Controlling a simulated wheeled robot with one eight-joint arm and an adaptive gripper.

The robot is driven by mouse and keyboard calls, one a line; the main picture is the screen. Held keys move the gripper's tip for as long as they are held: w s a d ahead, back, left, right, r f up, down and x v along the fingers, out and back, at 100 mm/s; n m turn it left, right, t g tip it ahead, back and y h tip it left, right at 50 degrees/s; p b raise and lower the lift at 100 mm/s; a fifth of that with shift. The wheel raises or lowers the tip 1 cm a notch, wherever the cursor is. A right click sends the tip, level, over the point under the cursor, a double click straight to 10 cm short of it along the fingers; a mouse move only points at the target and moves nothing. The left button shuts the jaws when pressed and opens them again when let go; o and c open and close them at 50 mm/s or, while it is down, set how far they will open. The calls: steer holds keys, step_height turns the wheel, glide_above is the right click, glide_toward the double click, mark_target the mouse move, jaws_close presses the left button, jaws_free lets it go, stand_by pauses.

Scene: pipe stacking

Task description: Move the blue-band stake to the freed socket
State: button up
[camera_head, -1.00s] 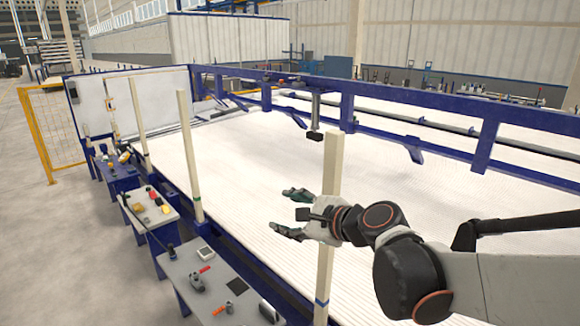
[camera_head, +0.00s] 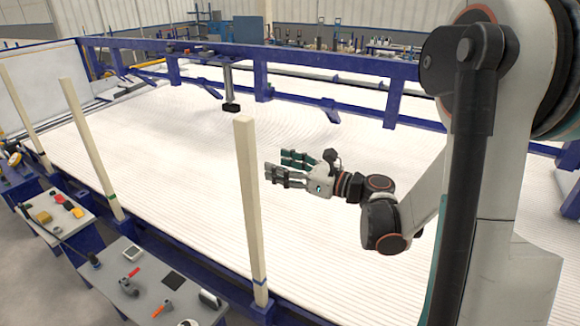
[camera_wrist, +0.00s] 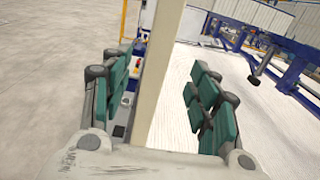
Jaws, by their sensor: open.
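The blue-band stake (camera_head: 250,200) is a tall pale square post standing upright at the near edge of the white bed. Its blue band (camera_head: 260,285) is near the bottom. My gripper (camera_head: 283,166) is open and empty, just right of this stake in the head view, fingers pointing left towards it. In the wrist view my gripper (camera_wrist: 160,100) has its green-padded fingers either side of the stake (camera_wrist: 160,70) in the picture, with visible gaps. I cannot tell its depth between them. A green-band stake (camera_head: 88,140) stands further left. The freed socket cannot be made out.
Another pale stake (camera_head: 22,110) stands at the far left. A grey tool table (camera_head: 150,285) is left of the blue-band stake, with more tables beyond. A blue rail (camera_head: 260,62) runs along the bed's far side. The white bed (camera_head: 180,180) is open.

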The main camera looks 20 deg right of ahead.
mark_target(251, 127)
steer(key=x, duration=1.1)
steer(key=shift+w+a+b, duration=0.1)
steer(key=shift+w+b, duration=0.1)
steer(key=shift+b, duration=0.15)
jaws_close()
steer(key=shift+r+p, duration=2.9)
steer(key=shift+r, duration=1.5)
steer(key=shift+r+p, duration=3.75)
steer(key=shift+r, duration=2.25)
